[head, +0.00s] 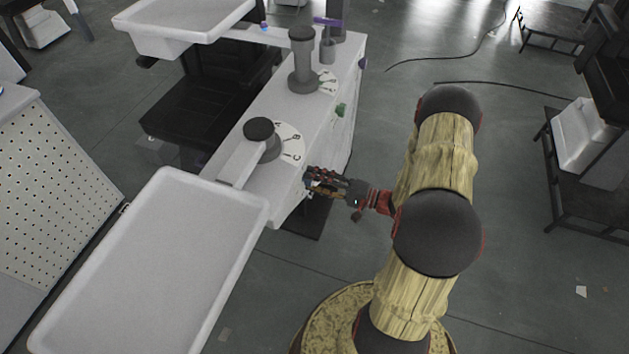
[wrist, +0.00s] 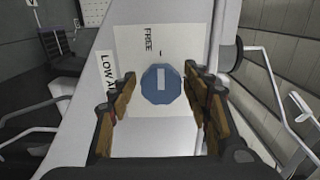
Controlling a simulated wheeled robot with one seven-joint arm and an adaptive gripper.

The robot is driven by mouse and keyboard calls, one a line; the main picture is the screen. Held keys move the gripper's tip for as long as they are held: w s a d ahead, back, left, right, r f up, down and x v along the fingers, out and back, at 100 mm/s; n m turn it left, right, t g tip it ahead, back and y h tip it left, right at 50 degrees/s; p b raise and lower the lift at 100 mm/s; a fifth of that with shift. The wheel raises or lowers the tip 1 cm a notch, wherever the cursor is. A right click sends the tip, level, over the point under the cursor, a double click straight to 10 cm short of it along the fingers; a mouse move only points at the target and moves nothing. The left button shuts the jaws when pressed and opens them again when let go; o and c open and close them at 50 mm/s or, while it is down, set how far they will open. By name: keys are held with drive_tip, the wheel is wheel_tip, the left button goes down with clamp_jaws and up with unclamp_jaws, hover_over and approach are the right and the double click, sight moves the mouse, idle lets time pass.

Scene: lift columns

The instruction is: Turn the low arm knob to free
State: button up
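The low arm knob (wrist: 161,84) is a blue, many-sided knob with a pale bar mark that stands upright in the wrist view. It sits on a white plate marked FREE (wrist: 149,40) above it, beside a partly hidden label reading "LOW A" (wrist: 106,78). My gripper (wrist: 163,86) is open, with one finger on each side of the knob and visible gaps to it. In the head view my gripper (head: 312,180) is at the near end of the white bench; the knob is hidden there.
The white bench (head: 330,110) carries two dark columns, the near one (head: 259,132) on a dial lettered A, B, C. A white tray (head: 150,260) sticks out at the lower left. Floor to the right is mostly clear.

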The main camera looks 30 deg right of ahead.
drive_tip(key=shift+o, duration=0.6)
drive_tip(key=shift+d, duration=0.1)
drive_tip(key=v, duration=1.2)
